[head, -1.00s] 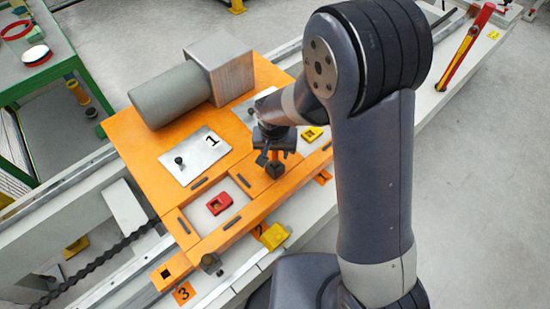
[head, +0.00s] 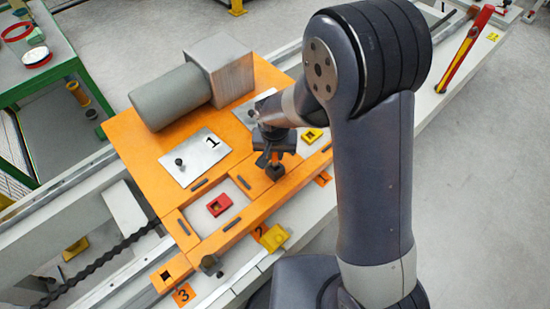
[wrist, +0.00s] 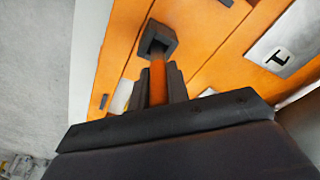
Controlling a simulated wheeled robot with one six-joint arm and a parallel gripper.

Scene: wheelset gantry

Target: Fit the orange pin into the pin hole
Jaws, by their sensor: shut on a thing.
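My gripper (head: 272,158) points down over the front right part of the orange platform (head: 128,134). It is shut on the orange pin (wrist: 158,83), which shows between the dark fingers in the wrist view. The pin's far end meets a dark square block (wrist: 157,40), also visible just below the gripper in the head view (head: 275,173). I cannot tell whether the pin is inside the block or only in front of it. The pin hole itself is not clearly visible.
A grey cylinder with a metal block (head: 172,96) lies on the platform's back. A red-yellow lever (head: 464,50) stands at far right.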

